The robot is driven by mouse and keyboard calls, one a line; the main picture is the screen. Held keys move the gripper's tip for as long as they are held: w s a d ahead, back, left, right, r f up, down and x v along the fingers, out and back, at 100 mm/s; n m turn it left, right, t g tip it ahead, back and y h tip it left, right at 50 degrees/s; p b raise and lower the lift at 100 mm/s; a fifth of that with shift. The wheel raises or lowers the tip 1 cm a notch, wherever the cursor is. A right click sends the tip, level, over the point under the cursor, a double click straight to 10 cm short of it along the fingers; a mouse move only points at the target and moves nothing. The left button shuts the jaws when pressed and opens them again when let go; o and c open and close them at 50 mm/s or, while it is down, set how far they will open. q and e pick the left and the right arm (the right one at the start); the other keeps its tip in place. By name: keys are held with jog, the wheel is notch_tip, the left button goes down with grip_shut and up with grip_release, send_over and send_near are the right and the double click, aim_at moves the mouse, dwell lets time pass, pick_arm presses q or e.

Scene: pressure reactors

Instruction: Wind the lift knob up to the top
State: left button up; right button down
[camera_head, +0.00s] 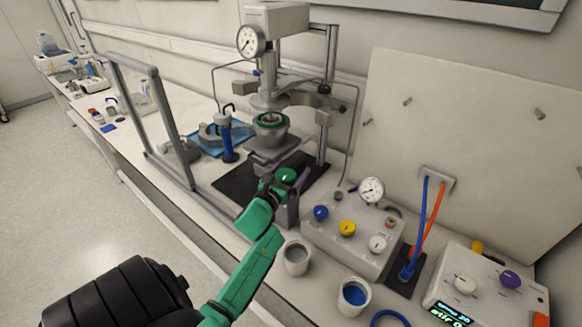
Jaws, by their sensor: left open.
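A green round knob (287,174), apparently the lift knob, sits low at the front of the reactor stand. My left gripper (276,184), at the end of a green and black arm, is open right at this knob. Its fingers are small and dark, and I cannot tell whether they touch the knob. The reactor vessel (270,138), with a green ring at its rim, stands on a grey support above and behind the knob. The reactor head (272,98) hangs above the vessel, with a visible space between them. My right gripper is not in view.
A control box (352,239) with blue, yellow and white knobs stands right of the gripper. Two cups (296,258) (355,295) stand in front of it. A grey frame (153,120) rises at the left. A stirrer box (486,285) is at the far right.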

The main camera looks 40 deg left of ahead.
aim_at(286, 181)
pick_arm(q)
jog(key=shift+w+f, duration=0.1)
jog(key=c, duration=1.3)
